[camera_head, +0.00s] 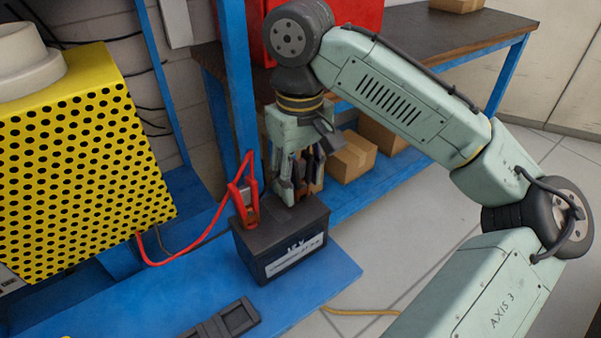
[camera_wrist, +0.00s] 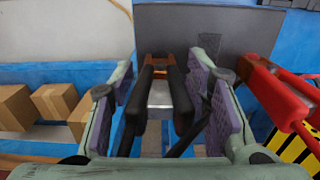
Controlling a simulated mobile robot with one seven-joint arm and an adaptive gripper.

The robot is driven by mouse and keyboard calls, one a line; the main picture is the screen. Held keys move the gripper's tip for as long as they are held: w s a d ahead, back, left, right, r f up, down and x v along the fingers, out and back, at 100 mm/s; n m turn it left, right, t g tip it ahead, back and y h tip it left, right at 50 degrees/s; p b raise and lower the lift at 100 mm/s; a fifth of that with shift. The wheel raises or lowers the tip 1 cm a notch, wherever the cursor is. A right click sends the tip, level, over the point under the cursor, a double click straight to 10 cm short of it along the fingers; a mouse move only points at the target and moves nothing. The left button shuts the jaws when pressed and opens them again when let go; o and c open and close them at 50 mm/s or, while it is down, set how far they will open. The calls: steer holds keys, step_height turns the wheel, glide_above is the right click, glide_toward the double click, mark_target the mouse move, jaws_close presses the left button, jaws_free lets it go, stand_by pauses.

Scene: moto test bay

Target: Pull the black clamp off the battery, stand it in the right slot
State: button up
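The battery (camera_head: 285,243) is a dark box with a white label on its front, standing on the blue bench. The black clamp (camera_head: 313,168) is at the battery's far right, partly hidden by my gripper in the head view. In the wrist view the black clamp (camera_wrist: 160,98) has two dark handles and copper jaws at the edge of the grey battery top (camera_wrist: 215,28). My gripper (camera_head: 293,190) is open, with its purple-padded fingers (camera_wrist: 162,95) on either side of the clamp and gaps showing. A dark slotted holder (camera_head: 228,322) lies on the bench in front, cut by the picture's lower edge.
A red clamp (camera_head: 246,207) with a red cable is at the battery's left, close to my gripper; it also shows in the wrist view (camera_wrist: 275,90). A yellow perforated box (camera_head: 80,165) stands at left. Cardboard boxes (camera_head: 352,157) sit on a shelf behind. A blue post (camera_head: 236,90) rises behind the battery.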

mark_target(300, 156)
jaws_close()
stand_by(0.3)
steer(key=shift+r, duration=0.15)
steer(key=shift+r+p, duration=2.9)
steer(key=shift+p, duration=0.75)
steer(key=shift+r+p, duration=0.65)
steer(key=shift+r, duration=1.85)
